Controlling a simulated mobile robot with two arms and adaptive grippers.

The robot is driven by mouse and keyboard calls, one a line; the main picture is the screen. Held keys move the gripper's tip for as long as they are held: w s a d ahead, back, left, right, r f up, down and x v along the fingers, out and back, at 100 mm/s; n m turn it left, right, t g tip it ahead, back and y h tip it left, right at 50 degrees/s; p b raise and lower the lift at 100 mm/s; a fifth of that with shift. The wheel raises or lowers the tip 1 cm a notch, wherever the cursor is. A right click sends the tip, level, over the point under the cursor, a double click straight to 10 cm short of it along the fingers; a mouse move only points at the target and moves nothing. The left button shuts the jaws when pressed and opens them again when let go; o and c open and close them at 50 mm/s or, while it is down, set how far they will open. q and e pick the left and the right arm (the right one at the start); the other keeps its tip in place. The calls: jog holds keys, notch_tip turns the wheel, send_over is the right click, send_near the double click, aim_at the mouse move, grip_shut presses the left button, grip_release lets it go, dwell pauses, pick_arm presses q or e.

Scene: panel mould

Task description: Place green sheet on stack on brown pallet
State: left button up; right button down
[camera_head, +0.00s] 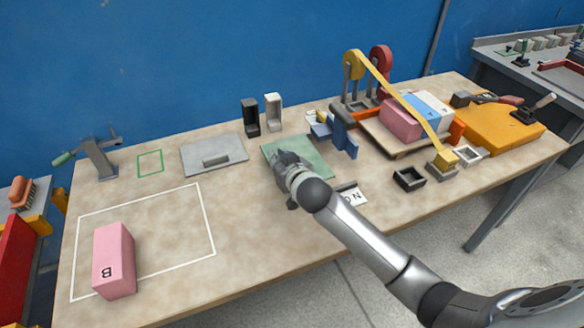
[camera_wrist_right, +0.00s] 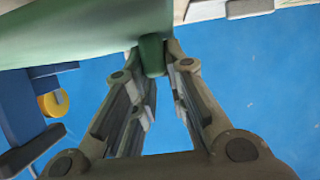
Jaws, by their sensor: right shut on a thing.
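The green sheet (camera_head: 313,156) is in the middle of the table area in the head view, partly covered by my right gripper (camera_head: 284,161). In the right wrist view the green sheet (camera_wrist_right: 70,30) fills the upper left, and my right gripper (camera_wrist_right: 155,58) is shut on its small green handle. Whether the sheet touches the table is hard to tell. The brown pallet (camera_head: 380,141) lies to the right, carrying a stack with pink, blue and white blocks (camera_head: 418,116) on top. My left gripper is not in view.
A grey plate with a handle (camera_head: 213,154) lies left of the sheet. A blue clamp-like part (camera_head: 342,132) stands between sheet and pallet. A yellow strap (camera_head: 400,98) arches over the stack. A pink block marked B (camera_head: 114,258) stands at front left. The white-outlined area is partly clear.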

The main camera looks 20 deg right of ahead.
jog(key=shift+f, duration=0.65)
notch_tip(320, 180, down, 3)
jog(key=shift+f, duration=0.2)
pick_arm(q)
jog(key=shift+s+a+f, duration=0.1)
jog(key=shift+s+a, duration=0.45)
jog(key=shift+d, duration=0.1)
pick_arm(e)
jog(key=shift+f, duration=0.1)
jog(key=c, duration=1.5)
grip_release()
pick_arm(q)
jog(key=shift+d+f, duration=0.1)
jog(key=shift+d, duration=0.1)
pick_arm(e)
jog(key=shift+o, duration=0.2)
